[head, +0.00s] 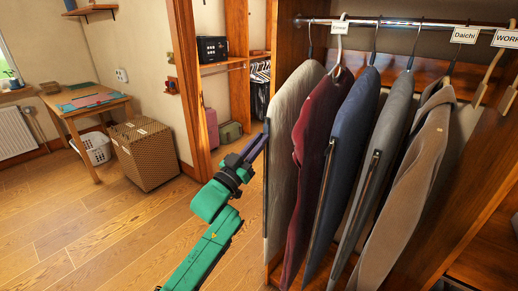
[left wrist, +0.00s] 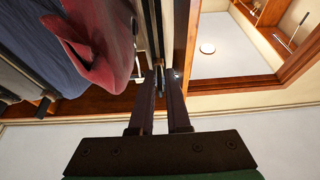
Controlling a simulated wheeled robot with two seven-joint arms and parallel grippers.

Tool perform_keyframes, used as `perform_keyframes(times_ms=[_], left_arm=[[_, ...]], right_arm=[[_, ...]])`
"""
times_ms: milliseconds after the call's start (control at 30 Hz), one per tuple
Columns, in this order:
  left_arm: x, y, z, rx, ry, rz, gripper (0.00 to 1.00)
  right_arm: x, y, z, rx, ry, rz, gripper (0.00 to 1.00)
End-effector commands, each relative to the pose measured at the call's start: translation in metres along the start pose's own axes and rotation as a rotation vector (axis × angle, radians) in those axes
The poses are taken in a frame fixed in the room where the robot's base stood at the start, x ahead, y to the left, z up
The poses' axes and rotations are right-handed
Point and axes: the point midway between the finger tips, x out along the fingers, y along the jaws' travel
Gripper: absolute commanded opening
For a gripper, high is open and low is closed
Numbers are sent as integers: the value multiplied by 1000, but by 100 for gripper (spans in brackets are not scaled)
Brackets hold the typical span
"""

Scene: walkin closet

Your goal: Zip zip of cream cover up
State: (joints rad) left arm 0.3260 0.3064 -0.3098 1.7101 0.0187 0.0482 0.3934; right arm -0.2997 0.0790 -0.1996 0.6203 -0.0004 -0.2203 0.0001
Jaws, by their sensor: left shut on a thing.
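The cream cover (head: 291,125) hangs from the rail at the left end of the row of covers and garments. A dark zip line runs down its left edge; my gripper and the steep angle partly hide it. My left gripper (head: 262,142) reaches up from the lower left to this edge, at the cover's upper half. In the left wrist view its fingers (left wrist: 160,85) are close together around a small dark piece at the zip line, which looks like the zip's pull. The cover shows there only as a narrow strip. My right gripper is not in view.
A dark red garment (head: 313,135), a navy cover (head: 352,135) and a grey cover (head: 386,140) hang close to the right. A wooden wardrobe post (head: 286,40) stands behind the cream cover.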

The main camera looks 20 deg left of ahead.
Motion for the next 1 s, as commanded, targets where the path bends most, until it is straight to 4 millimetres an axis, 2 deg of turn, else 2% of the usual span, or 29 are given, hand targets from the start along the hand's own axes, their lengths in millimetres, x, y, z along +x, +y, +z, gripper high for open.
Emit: perform_keyframes(times_ms=[33,200,733,767,800,1000], left_arm=[[7,0,-18,1,3,1,0],[15,0,-36,1,2,1,0],[18,0,-45,1,6,1,0],[18,0,-45,1,7,2,26],[18,0,-45,1,6,2,36],[18,0,-43,1,3,1,36]], right_arm=[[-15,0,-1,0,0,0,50],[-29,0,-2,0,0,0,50],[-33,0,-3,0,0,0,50],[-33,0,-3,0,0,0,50],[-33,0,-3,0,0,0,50],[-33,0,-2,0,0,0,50]])
